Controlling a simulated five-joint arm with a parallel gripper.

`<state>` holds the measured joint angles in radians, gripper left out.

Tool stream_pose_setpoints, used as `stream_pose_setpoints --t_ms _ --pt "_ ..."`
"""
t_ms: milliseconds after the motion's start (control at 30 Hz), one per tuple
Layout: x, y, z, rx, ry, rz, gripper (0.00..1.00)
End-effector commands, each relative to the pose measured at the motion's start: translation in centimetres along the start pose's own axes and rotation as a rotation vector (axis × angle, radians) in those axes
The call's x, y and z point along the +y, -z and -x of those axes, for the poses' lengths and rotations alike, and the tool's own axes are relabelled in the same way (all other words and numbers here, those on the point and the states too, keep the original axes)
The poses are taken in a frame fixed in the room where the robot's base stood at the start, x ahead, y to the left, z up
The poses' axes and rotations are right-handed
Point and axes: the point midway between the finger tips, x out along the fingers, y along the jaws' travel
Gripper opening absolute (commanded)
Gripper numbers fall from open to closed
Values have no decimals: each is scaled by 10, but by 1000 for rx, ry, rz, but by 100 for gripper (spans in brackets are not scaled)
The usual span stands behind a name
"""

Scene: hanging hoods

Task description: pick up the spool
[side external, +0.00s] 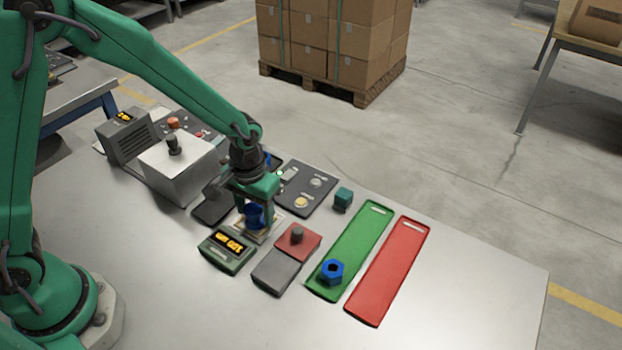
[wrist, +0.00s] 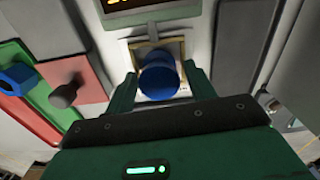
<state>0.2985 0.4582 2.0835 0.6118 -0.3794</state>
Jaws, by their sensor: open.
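The blue spool (side external: 254,215) stands upright on a small pale pad with a wooden-looking frame, directly below my wrist. In the wrist view the spool (wrist: 160,76) lies between my two green fingers, and its round blue top faces the camera. My gripper (wrist: 160,88) is open, with one finger on each side of the spool. In the side view my gripper (side external: 256,202) is low over the pad and partly hides the spool. I cannot tell whether either finger touches it.
A lit display box (side external: 228,250) is close in front of the pad. A red and grey plate with a knob (side external: 297,235) is to the right. A blue hex nut (side external: 332,272) sits on a green strip (side external: 362,236), beside a red strip (side external: 390,268). A grey box (side external: 178,168) stands behind left.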

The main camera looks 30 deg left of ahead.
Motion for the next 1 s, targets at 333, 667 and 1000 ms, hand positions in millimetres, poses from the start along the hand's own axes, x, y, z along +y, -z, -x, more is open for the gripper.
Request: stream_pose_setpoints --t_ms 333,667,1000 --pt "0 0 0 0 0 0 49" --pt "0 0 0 1 0 0 10" --pt "0 1 8 2 -1 0 10"
